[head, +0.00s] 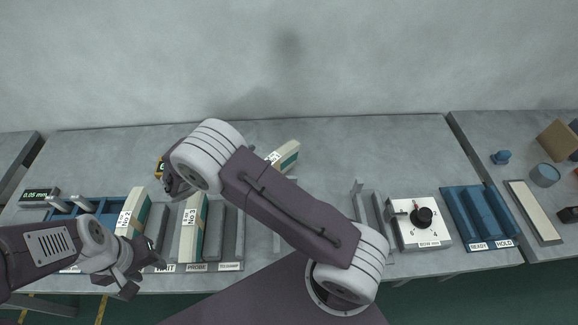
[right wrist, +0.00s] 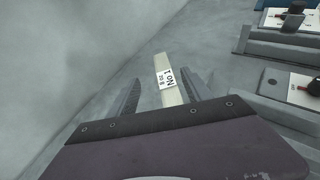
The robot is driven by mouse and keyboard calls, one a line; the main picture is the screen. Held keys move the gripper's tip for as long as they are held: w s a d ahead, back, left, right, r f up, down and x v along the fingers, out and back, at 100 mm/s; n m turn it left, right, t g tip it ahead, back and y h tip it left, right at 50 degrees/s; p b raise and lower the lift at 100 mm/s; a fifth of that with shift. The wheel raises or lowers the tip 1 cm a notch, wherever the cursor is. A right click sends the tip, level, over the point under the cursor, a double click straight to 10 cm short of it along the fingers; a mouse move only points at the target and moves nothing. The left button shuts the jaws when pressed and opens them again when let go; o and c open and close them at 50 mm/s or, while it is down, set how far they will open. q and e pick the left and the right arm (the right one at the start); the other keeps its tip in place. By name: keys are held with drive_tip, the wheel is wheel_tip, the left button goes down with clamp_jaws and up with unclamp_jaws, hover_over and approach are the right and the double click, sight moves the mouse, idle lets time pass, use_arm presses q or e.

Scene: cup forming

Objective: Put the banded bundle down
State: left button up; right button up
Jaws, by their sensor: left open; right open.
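A cream bundle marked No 1 (right wrist: 163,67) shows in the right wrist view, between the two open fingers of my right gripper (right wrist: 162,78). Its far end (head: 288,155), with a green side, shows in the head view on or just over the grey table. I cannot tell whether it touches the table or the fingers. Bundles marked No 2 (head: 132,214) and No 3 (head: 192,228) stand at the left. My left gripper (head: 144,278) is open and empty near the table's front edge.
Slots labelled WAIT and PROBE are at the front left, beside a blue tray (head: 92,214). A white dial box (head: 421,224) and a blue READY/HOLD rack (head: 478,215) stand at the right.

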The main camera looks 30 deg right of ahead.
sight(283, 159)
drive_tip(key=shift+n+t, duration=0.4)
drive_tip(key=shift+n, duration=0.3)
drive_tip(key=a+f, duration=0.1)
drive_tip(key=s+a+f, duration=0.1)
drive_tip(key=a, duration=0.1)
drive_tip(key=shift+s+f, duration=0.2)
drive_tip(key=p+x, duration=0.1)
drive_tip(key=x, duration=0.2)
drive_tip(key=shift+d, duration=0.3)
drive_tip(key=shift+w+d+f, duration=0.15)
drive_tip(key=shift+d, duration=0.1)
drive_tip(key=p+x, duration=0.1)
drive_tip(key=x, duration=0.3)
drive_tip(key=shift+d+f, duration=0.1)
drive_tip(key=shift+d, duration=0.1)
drive_tip(key=shift+d+f, duration=0.25)
drive_tip(key=shift+d, duration=0.05)
drive_tip(key=shift+a+r, duration=0.1)
drive_tip(key=c, duration=0.4)
use_arm(q)
drive_tip(key=shift+s+a+r, duration=0.1)
drive_tip(key=shift+a+r, duration=0.1)
drive_tip(key=shift+r, duration=0.8)
use_arm(e)
clamp_jaws()
